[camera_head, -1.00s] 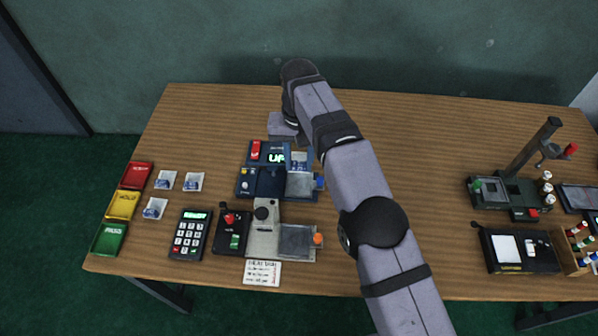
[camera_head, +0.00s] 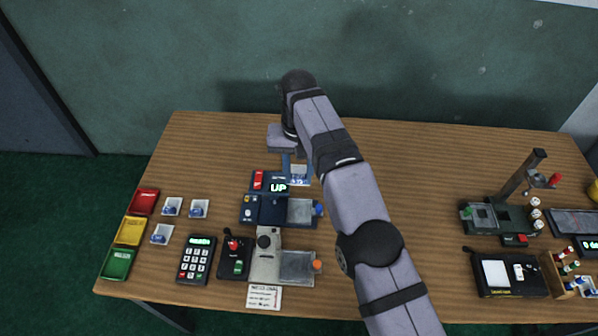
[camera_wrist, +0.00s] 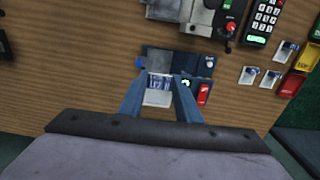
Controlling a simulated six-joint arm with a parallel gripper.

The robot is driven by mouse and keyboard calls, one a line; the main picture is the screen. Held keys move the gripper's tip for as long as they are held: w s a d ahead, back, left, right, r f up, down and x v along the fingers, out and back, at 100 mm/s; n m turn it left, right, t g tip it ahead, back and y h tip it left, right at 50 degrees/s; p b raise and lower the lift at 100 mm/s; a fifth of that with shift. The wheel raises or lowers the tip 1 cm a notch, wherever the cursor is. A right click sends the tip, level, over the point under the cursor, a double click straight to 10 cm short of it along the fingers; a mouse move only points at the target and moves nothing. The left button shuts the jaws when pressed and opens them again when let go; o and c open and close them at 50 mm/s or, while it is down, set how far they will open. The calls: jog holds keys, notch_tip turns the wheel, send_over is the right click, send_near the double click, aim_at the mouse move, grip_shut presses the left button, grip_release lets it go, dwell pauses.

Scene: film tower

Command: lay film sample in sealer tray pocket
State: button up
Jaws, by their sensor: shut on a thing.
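My gripper (camera_wrist: 161,76) points down behind the dark blue sealer (camera_head: 262,208). It is shut on a film sample (camera_wrist: 157,97), a small clear and white packet with blue print. The film sample also shows in the head view (camera_head: 299,174), just behind the sealer and to the right of its lit "UP" display (camera_head: 278,187). The sealer's grey tray pocket (camera_head: 300,211), beside a blue knob, lies in front of the film sample and looks empty. In the wrist view the film sample appears apart from the tray; its exact height is hard to tell.
A beige press (camera_head: 265,258) with a second grey tray (camera_head: 297,266) and orange knob stands in front. A keypad (camera_head: 195,259), several white sample dishes and red, yellow and green bins (camera_head: 130,231) are at left. Other devices stand far right. The back of the table is clear.

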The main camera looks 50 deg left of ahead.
jog(key=s+d+f+p, duration=0.7)
jog(key=s+d+f, duration=0.4)
jog(key=s+d, duration=0.1)
jog(key=shift+s+d+f+p, duration=0.2)
jog(key=shift+f+p, duration=0.05)
jog(key=shift+p, duration=0.05)
dwell(0.4)
jog(key=shift+f, duration=0.2)
jog(key=shift+f+b, duration=2)
jog(key=shift+f, duration=0.55)
jog(key=shift+f, duration=0.3)
